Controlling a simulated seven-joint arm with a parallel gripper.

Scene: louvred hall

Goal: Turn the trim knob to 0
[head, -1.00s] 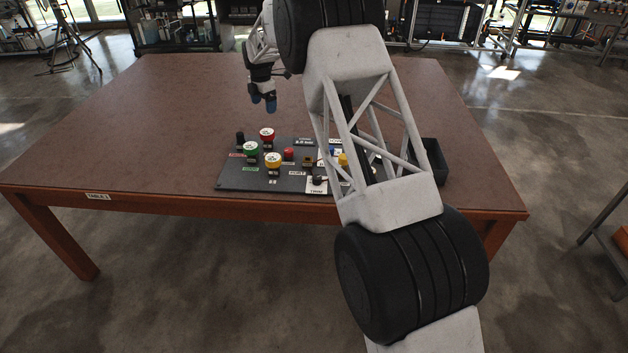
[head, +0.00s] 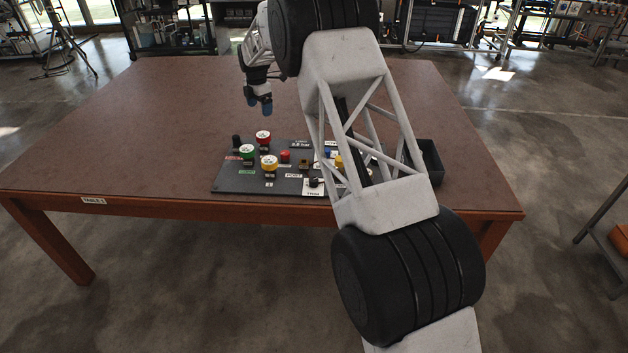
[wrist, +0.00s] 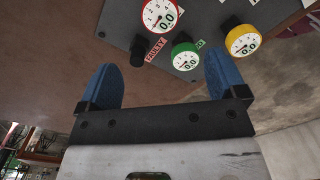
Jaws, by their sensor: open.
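The trim knob is a small dark knob (head: 315,183) on a white plate labelled TRIM (head: 313,192), at the front edge of the dark control panel (head: 235,180) on the table. Its setting is too small to read. My arm passes in front of the panel's right part and hides some of it. My gripper (head: 259,106) hangs above the table behind the panel's left part, well away from the trim knob. In the wrist view its blue fingers (wrist: 164,88) are apart with nothing between them.
Red (wrist: 160,14), green (wrist: 186,57) and yellow (wrist: 243,40) gauges read 0.0. A black knob (wrist: 138,48) stands beside a FAULTY label. A red button (head: 285,155) sits mid-panel. A black open box (head: 431,162) stands to the right. The table's left is clear.

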